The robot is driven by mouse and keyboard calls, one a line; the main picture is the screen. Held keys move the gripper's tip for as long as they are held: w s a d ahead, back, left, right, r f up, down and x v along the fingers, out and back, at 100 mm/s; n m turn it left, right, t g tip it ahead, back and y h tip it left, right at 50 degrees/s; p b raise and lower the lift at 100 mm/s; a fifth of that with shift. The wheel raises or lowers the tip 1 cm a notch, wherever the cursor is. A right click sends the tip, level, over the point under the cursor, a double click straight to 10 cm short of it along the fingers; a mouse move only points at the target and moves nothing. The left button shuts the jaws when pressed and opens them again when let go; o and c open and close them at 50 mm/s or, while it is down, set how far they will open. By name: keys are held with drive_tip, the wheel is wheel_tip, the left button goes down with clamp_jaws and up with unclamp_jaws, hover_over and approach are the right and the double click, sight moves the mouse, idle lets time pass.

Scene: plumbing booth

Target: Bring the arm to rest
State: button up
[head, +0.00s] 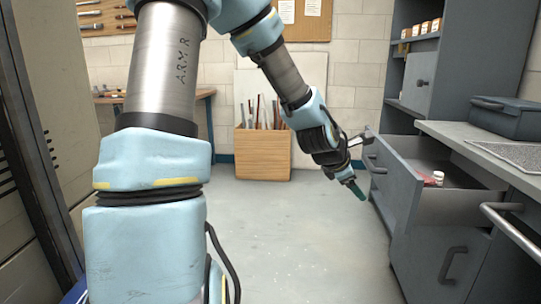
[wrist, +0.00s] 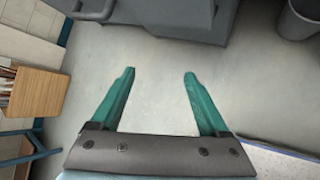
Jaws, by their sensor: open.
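My gripper (wrist: 160,75) shows in the wrist view with its two green fingers spread apart and nothing between them. Bare floor lies beyond the fingertips. In the head view my gripper (head: 358,188) hangs at the end of my arm, pointing down and to the right, just left of the open drawer (head: 460,205). My arm is bent, reaching out over the floor. Whether the gripper touches the drawer front cannot be told from the head view.
A grey cabinet with a worktop (head: 480,135) stands at the right, its drawer pulled out with a small white and red item (head: 437,177) inside. A dark case (head: 505,117) sits on top. A wooden bin (head: 263,152) stands at the back. The middle floor is clear.

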drive_tip(key=s+a+f+m+g+y+b, duration=0.1)
drive_tip(key=s+a+f+m+y+b, duration=0.1)
drive_tip(key=s+a+f+m, duration=0.5)
drive_tip(key=s+a+m+g+y+b, duration=0.1)
drive_tip(key=a+m+g+y+b, duration=0.15)
drive_tip(key=a+m, duration=0.65)
drive_tip(key=s+a+f+m+g+y+b, duration=0.1)
drive_tip(key=s+a+f+m+y+b, duration=0.25)
drive_tip(key=a, duration=0.85)
wheel_tip(320, 180, up, 22)
drive_tip(key=h+p, duration=0.1)
drive_tip(key=p, duration=2.2)
drive_tip(key=shift+s+a+f, duration=0.25)
drive_tip(key=shift+s, duration=0.1)
drive_tip(key=shift+c, duration=0.3)
